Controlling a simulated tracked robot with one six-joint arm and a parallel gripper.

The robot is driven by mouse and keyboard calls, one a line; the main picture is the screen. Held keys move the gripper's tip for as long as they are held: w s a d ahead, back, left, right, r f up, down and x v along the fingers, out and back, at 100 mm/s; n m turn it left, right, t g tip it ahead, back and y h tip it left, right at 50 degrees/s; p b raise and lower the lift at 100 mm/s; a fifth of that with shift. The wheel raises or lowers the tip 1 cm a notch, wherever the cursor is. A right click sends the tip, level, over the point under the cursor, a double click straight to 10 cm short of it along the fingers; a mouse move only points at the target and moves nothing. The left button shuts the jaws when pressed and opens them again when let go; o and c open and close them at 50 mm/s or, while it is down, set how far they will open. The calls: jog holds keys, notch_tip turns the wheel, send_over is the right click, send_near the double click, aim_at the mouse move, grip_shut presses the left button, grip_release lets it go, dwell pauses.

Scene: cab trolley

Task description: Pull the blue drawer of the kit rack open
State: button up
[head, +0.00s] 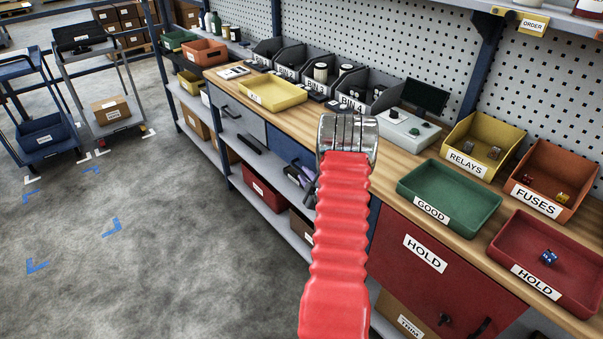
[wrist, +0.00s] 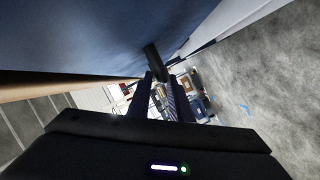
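The blue drawer (head: 284,148) sits in the rack under the wooden worktop, in the head view just left of my red arm. Its front looks closed, and its right part is hidden by my arm. In the wrist view its blue face (wrist: 90,38) fills the upper left, with a dark bar handle (wrist: 154,60) standing off it. My gripper (wrist: 160,80) has its two dark fingers apart, with the handle at the fingertips between them. Whether either finger touches the handle is unclear. In the head view my gripper (head: 308,180) is a small dark shape, mostly hidden behind my arm.
A grey drawer (head: 237,118) is left of the blue one, and a red HOLD door (head: 425,232) is to the right. A red bin (head: 263,194) stands on the shelf below. Trays and bins crowd the worktop (head: 300,121). The floor (head: 140,210) at left is free.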

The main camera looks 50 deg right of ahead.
jog(key=shift+x, duration=1.75)
jog(key=shift+c, duration=0.2)
grip_shut()
jog(key=shift+f, duration=0.1)
